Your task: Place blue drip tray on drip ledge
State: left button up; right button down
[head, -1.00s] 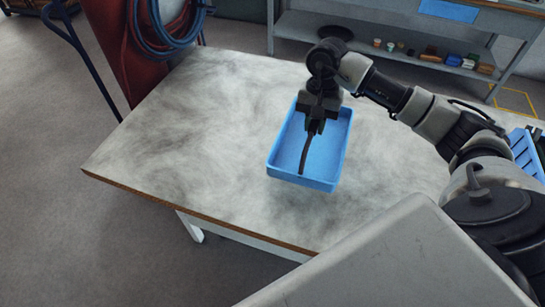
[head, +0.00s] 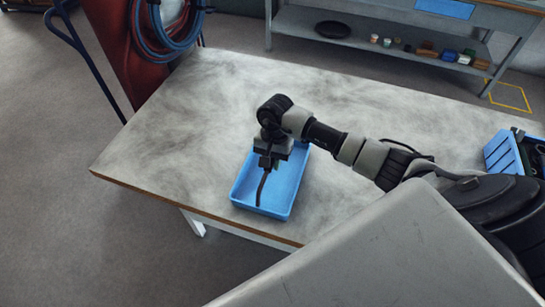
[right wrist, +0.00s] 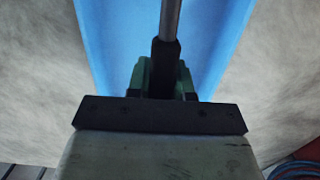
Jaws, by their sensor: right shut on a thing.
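The blue drip tray (head: 241,187) is a shallow rectangular tray above or on the worktable, near its front edge; I cannot tell if it touches the top. My right gripper (head: 268,163) is over the back half of the tray, shut on this bar, apparently the tray's handle. In the right wrist view the green fingers (right wrist: 162,78) close around the bar's black grip (right wrist: 165,62), with the blue tray (right wrist: 215,35) behind it. My left gripper is out of view. I cannot identify the drip ledge.
The worktable (head: 160,120) is bare to the left and behind the tray. A blue crate (head: 500,152) with dark items stands at the right. A shelf unit (head: 400,55) with small items is behind. Blue and red hoses (head: 152,42) hang at the back left.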

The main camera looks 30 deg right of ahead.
jog(key=shift+f+b, duration=0.15)
jog(key=shift+b, duration=0.15)
jog(key=c, duration=1)
grip_release()
